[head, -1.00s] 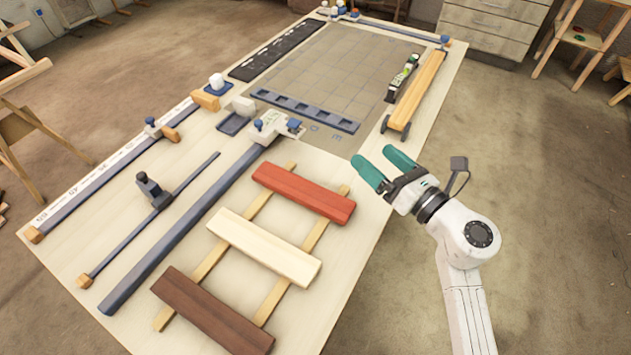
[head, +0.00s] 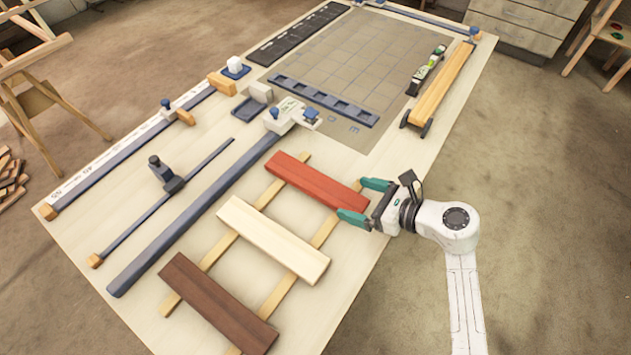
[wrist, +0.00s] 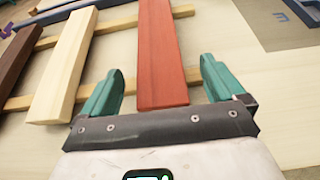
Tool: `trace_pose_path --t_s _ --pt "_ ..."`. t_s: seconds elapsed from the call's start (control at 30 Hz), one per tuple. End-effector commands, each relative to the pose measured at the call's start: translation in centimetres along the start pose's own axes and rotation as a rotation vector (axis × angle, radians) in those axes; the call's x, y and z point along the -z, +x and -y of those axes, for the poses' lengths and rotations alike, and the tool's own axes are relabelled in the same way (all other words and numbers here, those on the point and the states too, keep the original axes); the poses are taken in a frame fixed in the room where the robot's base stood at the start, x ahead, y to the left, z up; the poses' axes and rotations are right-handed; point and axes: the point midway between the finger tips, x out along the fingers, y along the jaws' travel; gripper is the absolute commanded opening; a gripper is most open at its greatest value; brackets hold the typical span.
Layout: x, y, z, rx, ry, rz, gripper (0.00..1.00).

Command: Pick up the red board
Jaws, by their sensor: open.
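The red board (head: 316,181) lies across two thin wooden strips on the table, uppermost of three boards in the head view. My gripper (head: 363,199) is open at the red board's right end, with its teal fingers pointing toward the board. In the wrist view, the red board (wrist: 160,55) runs away from me, its near end between the fingertips of my gripper (wrist: 162,80). I cannot tell the fingers' exact height against the board.
A cream board (head: 272,240) and a dark brown board (head: 217,303) lie on the same strips (head: 268,197). A long blue-grey rail (head: 195,215) lies to the left. An orange wooden beam (head: 444,85) lies at the upper right. The table's right edge is under my arm.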

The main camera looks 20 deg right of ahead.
Motion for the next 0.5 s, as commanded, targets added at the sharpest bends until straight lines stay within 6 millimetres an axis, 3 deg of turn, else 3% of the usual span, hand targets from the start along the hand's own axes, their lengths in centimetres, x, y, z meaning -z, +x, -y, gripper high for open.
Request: trace_pose_path --t_s 0.3,0.5 --pt "0.0 4.2 -0.3 -0.003 0.002 0.001 0.96" --pt "0.1 5.0 -0.2 0.000 0.001 0.000 0.96"
